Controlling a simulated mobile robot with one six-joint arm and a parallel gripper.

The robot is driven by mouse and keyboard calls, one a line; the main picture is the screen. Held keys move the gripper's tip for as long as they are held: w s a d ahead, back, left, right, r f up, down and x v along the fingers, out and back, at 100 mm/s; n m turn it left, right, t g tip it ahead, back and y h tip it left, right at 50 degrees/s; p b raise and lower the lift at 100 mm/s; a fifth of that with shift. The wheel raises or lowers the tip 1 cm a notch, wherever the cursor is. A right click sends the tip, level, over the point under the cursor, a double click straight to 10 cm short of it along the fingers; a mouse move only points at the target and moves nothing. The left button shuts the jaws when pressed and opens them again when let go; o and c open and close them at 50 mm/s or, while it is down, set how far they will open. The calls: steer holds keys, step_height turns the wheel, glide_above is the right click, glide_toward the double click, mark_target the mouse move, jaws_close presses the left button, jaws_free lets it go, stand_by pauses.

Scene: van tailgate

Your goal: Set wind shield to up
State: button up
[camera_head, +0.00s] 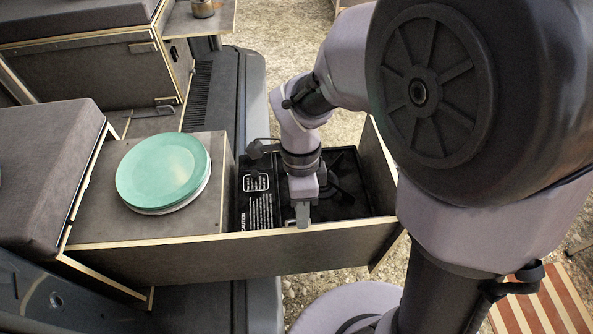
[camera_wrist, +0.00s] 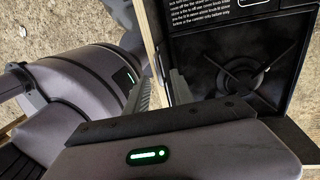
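The black camp stove (camera_head: 345,196) sits in the wooden box, with a caution-text panel on its left and a burner on its right. The burner (camera_wrist: 240,75) and white text also show in the wrist view. I cannot clearly tell the wind shield apart from the stove's black body; my arm and gripper hide part of it. My gripper (camera_head: 303,214) points down at the stove's near side, by the box's front wall. In the wrist view, my gripper (camera_wrist: 160,88) has its two fingers apart. The wall's pale edge shows between them, and no held object is visible.
The wooden box's front wall (camera_head: 200,258) runs close along the near side of my gripper. Teal plates (camera_head: 163,170) are stacked on the counter to the left. A dark cushion (camera_head: 42,165) lies farther left. Gravel ground (camera_head: 275,60) is open behind the box.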

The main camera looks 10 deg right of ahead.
steer(key=shift+f, duration=0.2)
steer(key=shift+c, duration=0.4)
jaws_close()
stand_by(0.9)
step_height(320, 180, up, 12)
steer(key=p, duration=0.9)
steer(key=shift+r+p, duration=0.25)
steer(key=shift+p, duration=0.15)
steer(key=shift+o, duration=0.4)
jaws_free()
steer(key=shift+f, duration=0.15)
